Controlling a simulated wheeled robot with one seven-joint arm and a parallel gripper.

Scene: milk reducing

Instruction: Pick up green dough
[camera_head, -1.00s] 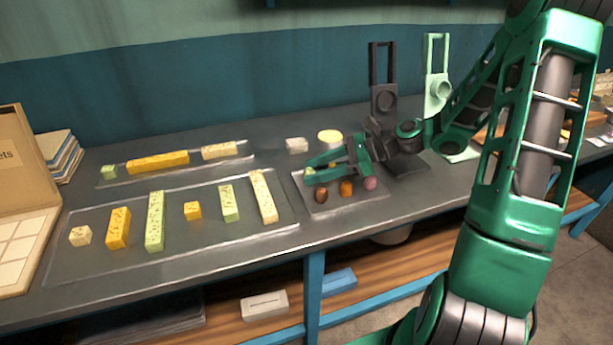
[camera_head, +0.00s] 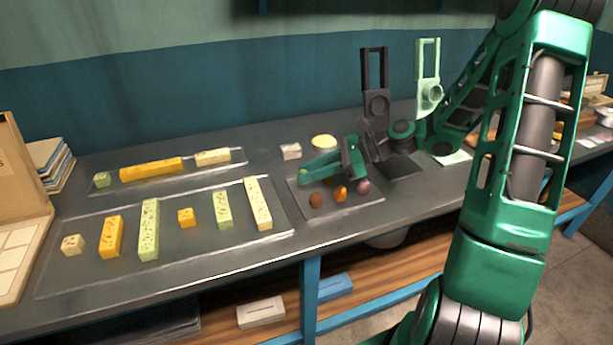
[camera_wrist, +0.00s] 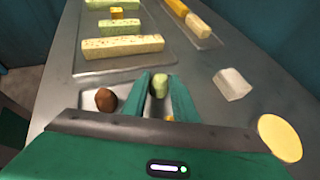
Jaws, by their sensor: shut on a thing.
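The green dough (camera_wrist: 160,85) is a small pale green lump held between the two fingertips of my gripper (camera_wrist: 159,88) in the wrist view. In the head view, my gripper (camera_head: 304,176) is low over the back left of the small tray (camera_head: 331,213), with its fingers shut on the dough. The dough shows there only as a sliver, mostly hidden by the fingers. I cannot tell whether it is clear of the tray. A brown dough ball (camera_head: 316,201), an orange one (camera_head: 341,194) and a pinkish one (camera_head: 363,186) lie along the tray's front.
Two clear trays (camera_head: 262,241) (camera_head: 235,163) with yellow, green and cream blocks lie to the left. A whitish block (camera_head: 291,151) and a round yellow piece (camera_head: 324,142) lie behind. A dark press (camera_head: 377,105) and a pale green press (camera_head: 428,95) stand to the right.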

